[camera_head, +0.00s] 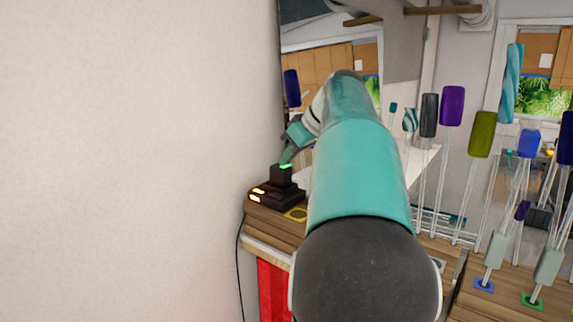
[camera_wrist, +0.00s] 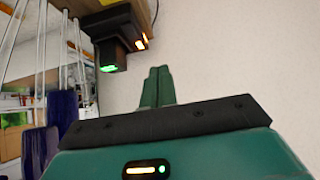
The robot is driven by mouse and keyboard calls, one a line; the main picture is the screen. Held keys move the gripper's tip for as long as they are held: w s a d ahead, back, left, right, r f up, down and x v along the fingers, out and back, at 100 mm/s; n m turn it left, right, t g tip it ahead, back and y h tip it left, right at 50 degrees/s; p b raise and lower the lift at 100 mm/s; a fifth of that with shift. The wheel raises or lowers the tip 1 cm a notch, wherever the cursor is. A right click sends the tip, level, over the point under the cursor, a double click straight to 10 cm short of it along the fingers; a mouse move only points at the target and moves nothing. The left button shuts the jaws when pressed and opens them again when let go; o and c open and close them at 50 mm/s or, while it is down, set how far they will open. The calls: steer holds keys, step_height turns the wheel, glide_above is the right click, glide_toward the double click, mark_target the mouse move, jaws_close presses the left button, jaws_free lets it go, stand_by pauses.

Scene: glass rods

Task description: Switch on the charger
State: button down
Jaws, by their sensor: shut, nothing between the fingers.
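The charger (camera_head: 275,195) is a black device on the corner of a wooden bench, close to the pale wall. It has orange lights on its left side and a black block with a green light (camera_head: 285,166) standing up from it. It also shows in the wrist view (camera_wrist: 118,42), near the top, with its green light and an orange light visible. My gripper (camera_head: 286,158) reaches down at the block's top from behind my arm. In the wrist view its two green fingers (camera_wrist: 158,85) are together with nothing between them, just right of the charger. I cannot tell whether they touch it.
A yellow square marker (camera_head: 296,214) lies beside the charger. Tall glass rods with coloured handles, such as a purple one (camera_head: 452,105) and an olive one (camera_head: 482,134), stand close on the right. A black cable (camera_head: 238,270) hangs along the wall (camera_head: 120,160).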

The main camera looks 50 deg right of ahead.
steer(key=s+a+r, duration=0.2)
steer(key=s+a, duration=0.1)
steer(key=s, duration=0.1)
steer(key=shift+a+r, duration=0.2)
steer(key=shift+a, duration=0.2)
steer(key=shift+s, duration=0.1)
steer(key=w+a+f+g, duration=0.1)
steer(key=a+f, duration=0.4)
steer(key=a, duration=0.7)
steer(key=s+a+f, duration=0.5)
steer(key=a+f, duration=0.5)
steer(key=s+a+f+m+g, duration=0.1)
steer(key=s+a+f, duration=0.4)
steer(key=a+f, duration=0.5)
steer(key=shift+a+h, duration=0.3)
steer(key=shift+a, duration=0.35)
